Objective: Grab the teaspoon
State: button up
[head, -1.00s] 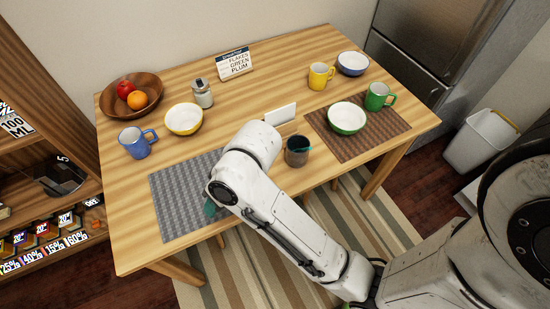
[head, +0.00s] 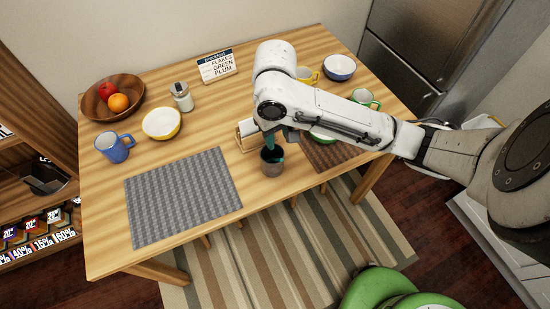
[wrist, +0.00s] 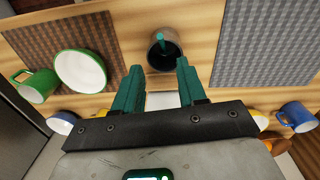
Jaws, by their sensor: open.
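A dark grey cup (head: 271,178) stands near the table's front edge, between the two placemats. My gripper (head: 269,143) hangs just above and behind the cup in the head view. In the wrist view my gripper (wrist: 157,83) shows two teal fingers spread apart, with nothing between them. The utensil is beyond the fingertips, roughly in line with the gap.
The grey mat (head: 180,196) is bare. A blue mug (head: 114,148) and yellow bowl (head: 162,124) stand further left.

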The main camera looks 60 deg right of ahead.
aim_at(278, 159)
notch_tip(278, 159, down, 5)
jog(key=shift+s+d+f+b, duration=0.15)
jog(key=shift+b, duration=0.2)
jog(key=shift+f+p, duration=0.4)
jog(key=shift+f, duration=2.3)
jog(key=shift+f, duration=0.15)
grip_shut()
